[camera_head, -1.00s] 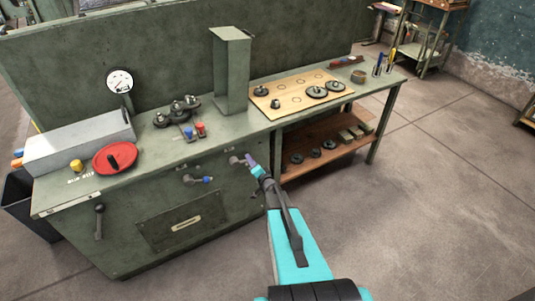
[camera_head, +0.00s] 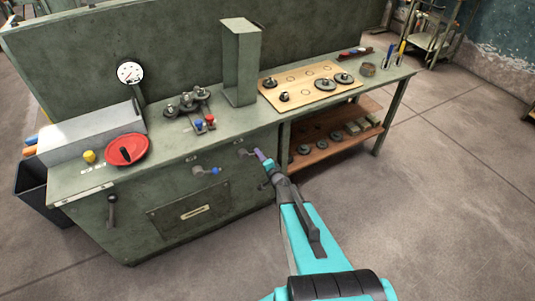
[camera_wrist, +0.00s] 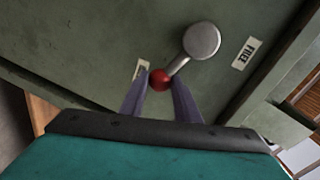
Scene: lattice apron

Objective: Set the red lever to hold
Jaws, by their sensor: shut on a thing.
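The red lever shows in the wrist view as a round grey hub (camera_wrist: 202,40), a short arm and a red ball knob (camera_wrist: 160,79) at lower left of the hub. My gripper (camera_wrist: 160,84) is shut on the red knob, one purple finger on each side. A label reading "FREE" (camera_wrist: 245,53) is right of the hub. Another label (camera_wrist: 143,69) is partly hidden by the left finger, and its text cannot be read. In the head view my gripper (camera_head: 259,154) is at the bench front, where the lever's hub (camera_head: 244,152) shows but the knob is hidden.
A dark handle (camera_head: 112,210) is farther left. A red disc (camera_head: 126,149) and a board with weights (camera_head: 305,77) are on the bench top. A wooden shelf (camera_head: 320,150) is to the right.

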